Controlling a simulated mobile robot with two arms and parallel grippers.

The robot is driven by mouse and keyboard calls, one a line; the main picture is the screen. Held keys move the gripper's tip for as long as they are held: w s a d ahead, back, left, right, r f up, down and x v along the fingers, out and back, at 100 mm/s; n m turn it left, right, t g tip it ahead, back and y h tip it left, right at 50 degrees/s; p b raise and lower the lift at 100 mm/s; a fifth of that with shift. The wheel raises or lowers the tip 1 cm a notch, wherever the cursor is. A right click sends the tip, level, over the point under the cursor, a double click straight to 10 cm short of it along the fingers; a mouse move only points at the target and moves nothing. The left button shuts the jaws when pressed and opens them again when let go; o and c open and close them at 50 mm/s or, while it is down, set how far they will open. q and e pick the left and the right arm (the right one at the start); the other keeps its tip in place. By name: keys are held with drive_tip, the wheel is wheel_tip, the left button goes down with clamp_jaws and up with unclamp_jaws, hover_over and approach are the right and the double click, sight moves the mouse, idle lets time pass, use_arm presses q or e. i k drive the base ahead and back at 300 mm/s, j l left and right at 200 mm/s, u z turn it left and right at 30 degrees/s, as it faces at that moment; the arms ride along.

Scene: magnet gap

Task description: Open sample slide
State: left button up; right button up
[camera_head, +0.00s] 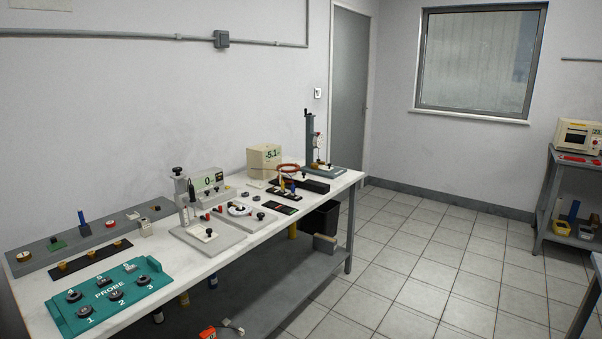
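A white-topped bench (258,237) runs along the left wall with several instruments on it. I cannot tell which part is the sample slide at this size. A grey-based fixture (225,241) with an upright post and a black knob stands mid-bench. Behind it is a meter (207,181) reading 0. A second grey plate (258,224) with a round white dial lies to its right. A cream meter box (264,157) reading about -5.1 stands further back. A blue-grey stand (309,137) with a tall column is at the far end. Neither of my grippers is in view.
A teal panel (118,284) marked PROBE with several numbered dark pieces lies at the near left. Behind it are a black strip (80,263) and a long grey board (45,248). A shelf unit (547,190) stands at the right. The tiled floor (420,255) between is clear.

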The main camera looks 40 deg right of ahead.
sight(297, 177)
drive_tip(key=i+l, duration=0.2)
drive_tip(key=l, duration=0.15)
drive_tip(key=i+l, duration=0.25)
drive_tip(key=l, duration=0.15)
drive_tip(key=i+l+u, duration=0.1)
drive_tip(key=l, duration=0.25)
drive_tip(key=i+l, duration=0.5)
drive_tip(key=l, duration=0.25)
drive_tip(key=i+l+u, duration=0.1)
drive_tip(key=l, duration=0.25)
drive_tip(key=i, duration=0.1)
